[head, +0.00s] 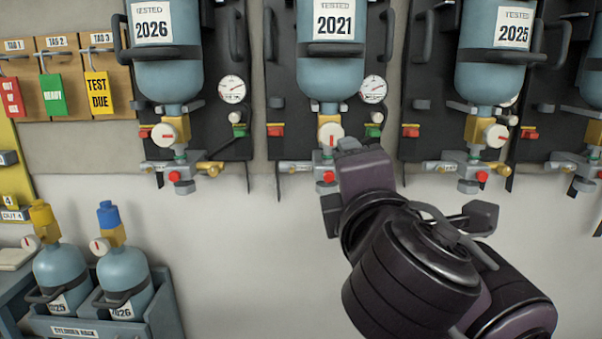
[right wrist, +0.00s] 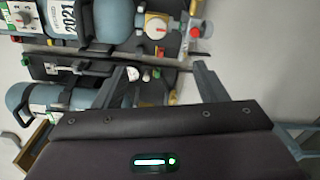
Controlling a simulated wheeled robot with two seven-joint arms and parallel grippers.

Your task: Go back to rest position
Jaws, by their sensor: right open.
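My right arm comes in from the lower right in the head view. Its gripper (head: 340,178) is raised just below and in front of the breathing set marked 2021 (head: 331,65) and partly covers that set's lower valve fittings. In the right wrist view the two fingers of my right gripper (right wrist: 163,85) stand apart with nothing held between them. The 2021 set also shows in the right wrist view (right wrist: 90,22), lying sideways in the picture. I cannot tell whether the gripper touches the set. My left gripper is in neither view.
Breathing sets marked 2026 (head: 168,70) and 2025 (head: 492,70) hang on either side. A cylinder rack (head: 75,331) with two small cylinders stands at lower left. Red, green and yellow tags (head: 97,92) hang at upper left. The wall below the sets is bare.

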